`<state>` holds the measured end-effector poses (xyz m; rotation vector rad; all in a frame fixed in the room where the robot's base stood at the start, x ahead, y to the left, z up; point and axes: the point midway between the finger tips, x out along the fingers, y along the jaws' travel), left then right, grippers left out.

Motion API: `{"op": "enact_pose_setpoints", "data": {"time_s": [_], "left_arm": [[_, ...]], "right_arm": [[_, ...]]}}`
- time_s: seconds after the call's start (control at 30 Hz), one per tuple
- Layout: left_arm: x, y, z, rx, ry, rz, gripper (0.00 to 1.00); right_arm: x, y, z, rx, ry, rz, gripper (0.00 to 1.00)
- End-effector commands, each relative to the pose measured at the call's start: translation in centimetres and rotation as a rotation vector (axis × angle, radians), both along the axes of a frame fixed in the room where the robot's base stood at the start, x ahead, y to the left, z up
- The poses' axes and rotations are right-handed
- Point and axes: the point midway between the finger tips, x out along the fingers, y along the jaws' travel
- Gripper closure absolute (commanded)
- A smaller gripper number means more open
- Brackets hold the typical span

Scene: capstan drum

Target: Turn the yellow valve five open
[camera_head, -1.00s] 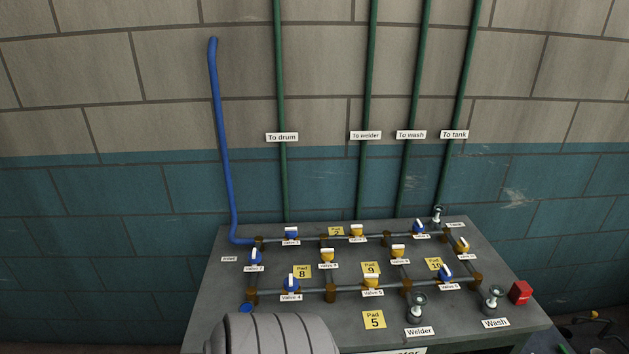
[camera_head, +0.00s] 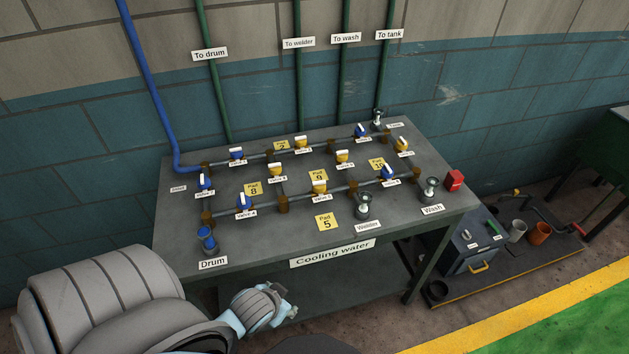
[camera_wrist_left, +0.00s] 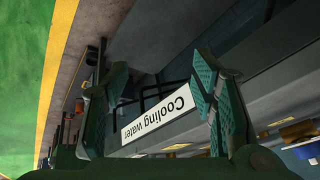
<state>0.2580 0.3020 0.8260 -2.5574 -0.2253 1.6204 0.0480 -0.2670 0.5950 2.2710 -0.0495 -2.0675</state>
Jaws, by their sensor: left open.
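The yellow valve five (camera_head: 320,187) sits on the front pipe run of the grey bench, behind the Pad 5 label. Its handle is a small white-topped lever; its exact angle is too small to tell. My left gripper (camera_head: 286,303) is low in front of the bench, below the Cooling water sign and well apart from the valve. In the left wrist view my left gripper (camera_wrist_left: 160,95) is open and empty, with the Cooling water sign (camera_wrist_left: 157,110) between its fingers. Valve five cannot be made out in that view. My right gripper is not in view.
Blue valve 4 (camera_head: 243,202) and another blue valve (camera_head: 388,174) flank valve five on the same pipe. The Welder outlet (camera_head: 363,206) stands at front right, the Drum outlet (camera_head: 207,239) at front left. The bench's front edge lies between gripper and valves.

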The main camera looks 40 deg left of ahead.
Motion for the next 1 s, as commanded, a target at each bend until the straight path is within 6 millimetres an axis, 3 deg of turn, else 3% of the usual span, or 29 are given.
{"op": "enact_pose_setpoints", "data": {"time_s": [0.03, 0.1, 0.2, 0.3, 0.4, 0.57, 0.8, 1.0], "left_arm": [[2.3, 2.1, 3.2, 0.035, -0.106, 0.02, 0.48], [6.0, 5.2, 6.3, 0.055, -0.285, 0.052, 0.48], [10.8, 8.4, 10.3, 0.027, -0.516, 0.045, 0.48], [13.7, 9.9, 13.4, -0.031, -0.66, 0.006, 0.48], [15.3, 10.5, 15.0, -0.082, -0.727, -0.026, 0.48], [17.7, 10.7, 14.1, -0.099, -0.748, -0.027, 0.48], [24.1, 11.3, 11.1, -0.102, -0.746, -0.024, 0.48], [27.8, 11.7, 9.9, -0.098, -0.743, -0.027, 0.48]], "right_arm": [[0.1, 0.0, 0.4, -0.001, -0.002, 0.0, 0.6], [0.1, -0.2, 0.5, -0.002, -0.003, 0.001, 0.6], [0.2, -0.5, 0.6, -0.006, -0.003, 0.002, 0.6], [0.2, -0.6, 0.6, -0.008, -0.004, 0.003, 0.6], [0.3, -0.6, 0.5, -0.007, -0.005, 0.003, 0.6], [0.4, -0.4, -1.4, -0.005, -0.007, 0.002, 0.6], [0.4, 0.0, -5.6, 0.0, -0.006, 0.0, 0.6], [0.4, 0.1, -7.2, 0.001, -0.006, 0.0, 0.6]]}}
